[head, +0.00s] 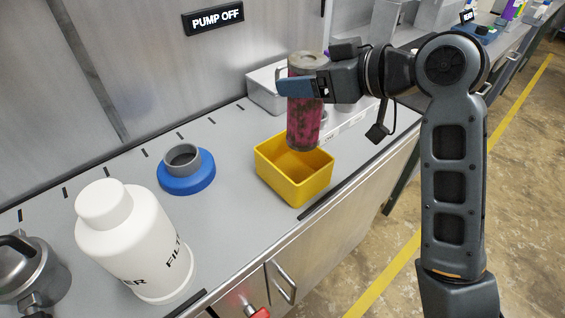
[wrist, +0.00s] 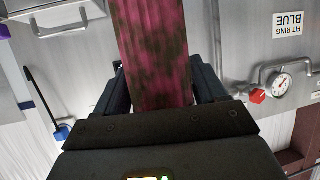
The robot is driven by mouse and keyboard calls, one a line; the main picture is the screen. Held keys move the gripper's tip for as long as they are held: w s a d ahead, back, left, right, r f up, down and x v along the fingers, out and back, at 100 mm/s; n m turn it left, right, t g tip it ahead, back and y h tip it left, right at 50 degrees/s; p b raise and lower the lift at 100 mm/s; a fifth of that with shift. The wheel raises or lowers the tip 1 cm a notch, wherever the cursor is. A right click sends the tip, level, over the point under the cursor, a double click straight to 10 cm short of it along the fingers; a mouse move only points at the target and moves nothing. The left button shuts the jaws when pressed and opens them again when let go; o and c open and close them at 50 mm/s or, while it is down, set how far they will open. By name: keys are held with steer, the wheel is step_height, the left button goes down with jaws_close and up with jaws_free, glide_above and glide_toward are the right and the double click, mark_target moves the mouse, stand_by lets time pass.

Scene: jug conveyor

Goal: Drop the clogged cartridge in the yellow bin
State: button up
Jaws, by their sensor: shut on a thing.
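The clogged cartridge (head: 304,118) is a pink-red cylinder with dark blotches and a grey-brown top end. My gripper (head: 300,86) is shut on its upper part and holds it upright. The cartridge also fills the middle of the wrist view (wrist: 152,50), between the two dark fingers (wrist: 160,88). The yellow bin (head: 283,183) is an open square box on the grey counter. The cartridge's lower end appears over the bin's back right part in the head view. I cannot tell its exact height above the rim. The bin's visible inside looks empty.
A white filter housing (head: 130,240) stands front left on the counter. A blue ring with a grey collar (head: 186,172) sits left of the bin. A grey metal container (head: 266,92) stands behind the bin. A "PUMP OFF" sign (head: 214,18) hangs on the back wall.

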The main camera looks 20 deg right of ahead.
mark_target(306, 108)
steer(key=shift+f+b, duration=2.6)
steer(key=shift+f, duration=0.35)
steer(key=o, duration=1.5)
steer(key=shift+c, duration=0.2)
steer(key=shift+s, duration=0.1)
steer(key=v, duration=0.7)
steer(key=shift+s+d+r+b, duration=0.2)
steer(key=shift+s+b, duration=0.05)
steer(key=shift+b, duration=0.1)
steer(key=shift+f, duration=0.1)
